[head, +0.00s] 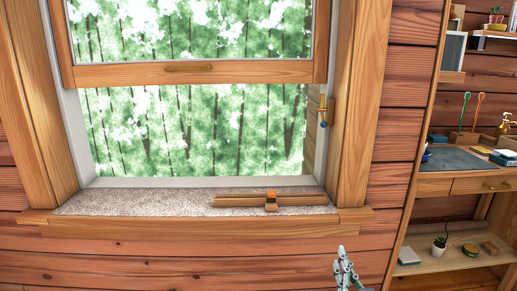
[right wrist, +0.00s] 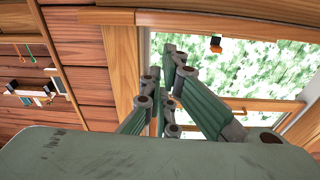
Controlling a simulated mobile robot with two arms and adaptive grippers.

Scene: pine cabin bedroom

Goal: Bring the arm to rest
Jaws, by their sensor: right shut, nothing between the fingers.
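My right gripper (head: 344,262) shows at the bottom of the head view, right of centre, in front of the plank wall and below the right end of the window sill. It is shut and empty. In the right wrist view its fingers (right wrist: 172,62) are close together, with the window frame and glass behind them. It appears clear of the sill and touches nothing that I can see. My left gripper is not in view.
The window sash (head: 190,73) is raised over an open lower gap. A shelf unit with a desk (head: 450,185) stands at right, holding small items.

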